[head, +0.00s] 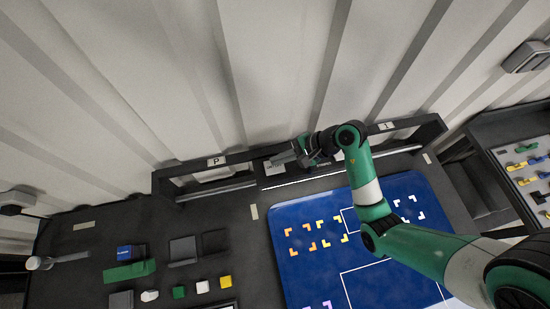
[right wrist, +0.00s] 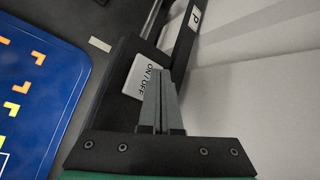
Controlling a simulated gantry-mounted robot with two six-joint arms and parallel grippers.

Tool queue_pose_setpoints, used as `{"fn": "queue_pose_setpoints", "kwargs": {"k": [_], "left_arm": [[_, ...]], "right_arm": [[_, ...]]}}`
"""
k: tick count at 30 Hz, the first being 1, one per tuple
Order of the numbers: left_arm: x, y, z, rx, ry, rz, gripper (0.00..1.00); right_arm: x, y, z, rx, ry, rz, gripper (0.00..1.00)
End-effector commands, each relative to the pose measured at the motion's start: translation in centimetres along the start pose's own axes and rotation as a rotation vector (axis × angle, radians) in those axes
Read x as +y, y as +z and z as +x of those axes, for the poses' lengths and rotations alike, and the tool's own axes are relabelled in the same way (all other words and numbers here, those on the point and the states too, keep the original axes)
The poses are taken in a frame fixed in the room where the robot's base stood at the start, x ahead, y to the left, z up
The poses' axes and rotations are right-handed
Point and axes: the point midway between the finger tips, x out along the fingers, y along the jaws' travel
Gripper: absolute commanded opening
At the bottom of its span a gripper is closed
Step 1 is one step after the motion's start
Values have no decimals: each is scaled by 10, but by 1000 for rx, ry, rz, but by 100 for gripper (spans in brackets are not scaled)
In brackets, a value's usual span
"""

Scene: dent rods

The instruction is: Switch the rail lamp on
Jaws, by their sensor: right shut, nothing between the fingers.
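A white switch plate marked ON/OFF (right wrist: 142,76) is fixed on the dark rail (right wrist: 122,68) in the right wrist view. In the head view the rail (head: 235,166) runs along the back of the table, and my gripper partly covers the plate. My right gripper (head: 272,163) is shut and empty at the plate. Its fingertips (right wrist: 158,74) overlap the plate's edge in the right wrist view; I cannot tell whether they touch. A thin bright white strip (head: 310,179) runs along the rail's lower front; I cannot tell whether it is a lit lamp. My left gripper is out of view.
A blue mat (head: 300,268) with coloured corner marks lies below the rail. Small blocks, a green piece (head: 130,271) and dark square pads stand at the left. A tray (head: 510,160) of coloured pieces is at the far right. A corrugated wall rises behind the rail.

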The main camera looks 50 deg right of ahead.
Motion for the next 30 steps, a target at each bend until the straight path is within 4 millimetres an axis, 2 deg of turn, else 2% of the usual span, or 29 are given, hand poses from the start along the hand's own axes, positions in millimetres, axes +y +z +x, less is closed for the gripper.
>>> {"fn": "queue_pose_setpoints", "kwargs": {"k": [15,30], "left_arm": [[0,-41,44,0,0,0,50],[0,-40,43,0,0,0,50]], "right_arm": [[-30,30,-42,0,0,0,0],[-30,30,-41,0,0,0,0]]}}
